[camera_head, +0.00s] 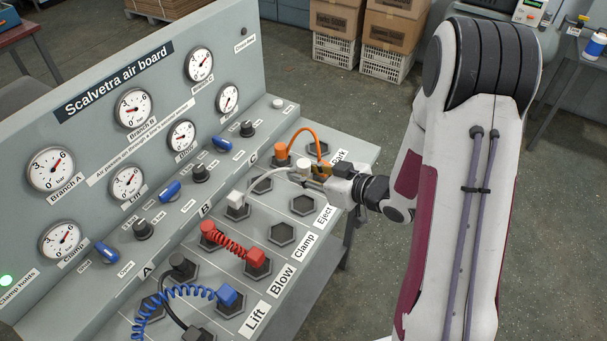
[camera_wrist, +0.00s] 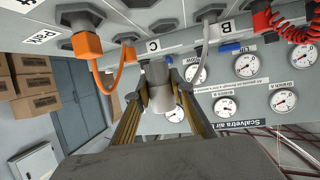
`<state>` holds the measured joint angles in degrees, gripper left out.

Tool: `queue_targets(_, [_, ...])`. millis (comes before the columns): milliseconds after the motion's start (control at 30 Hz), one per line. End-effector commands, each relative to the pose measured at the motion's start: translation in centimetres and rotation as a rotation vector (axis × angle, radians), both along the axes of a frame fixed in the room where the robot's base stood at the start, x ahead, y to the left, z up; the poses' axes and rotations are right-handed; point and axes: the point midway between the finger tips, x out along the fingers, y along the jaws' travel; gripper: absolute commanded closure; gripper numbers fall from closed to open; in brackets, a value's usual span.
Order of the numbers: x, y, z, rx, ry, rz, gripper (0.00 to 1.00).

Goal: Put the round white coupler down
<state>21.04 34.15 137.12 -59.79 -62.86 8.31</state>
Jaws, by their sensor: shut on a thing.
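The round white coupler (camera_head: 303,164) is between the fingers of my gripper (camera_head: 316,174), above the right part of the board's sloping deck, beside the orange hose. In the wrist view my gripper (camera_wrist: 160,98) is shut on the pale coupler (camera_wrist: 158,76). A thin white hose (camera_head: 262,176) curves from it to a square white coupler (camera_head: 237,199), which sits in a socket in the middle of the deck. The fingers partly hide the round coupler. I cannot tell whether its lower end touches a socket.
An orange hose (camera_head: 303,131) with orange couplers stands close to my gripper. Red couplers (camera_head: 256,257) and a blue coiled hose (camera_head: 180,291) occupy the nearer deck. Empty hexagonal sockets show near Clamp (camera_head: 281,234) and Eject (camera_head: 303,205). The gauge panel (camera_head: 93,151) rises behind.

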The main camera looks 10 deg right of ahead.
Motion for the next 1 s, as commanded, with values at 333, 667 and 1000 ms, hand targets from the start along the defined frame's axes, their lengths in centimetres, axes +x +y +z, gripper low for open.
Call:
queue_targets(333, [0.0, 0.0, 0.0, 0.001, -0.001, 0.0, 1.0])
queue_targets(667, [0.0, 0.0, 0.0, 0.001, -0.001, 0.0, 1.0])
queue_targets(1000, [0.5, -1.3, -0.7, 0.001, 0.0, -0.045, 1.0])
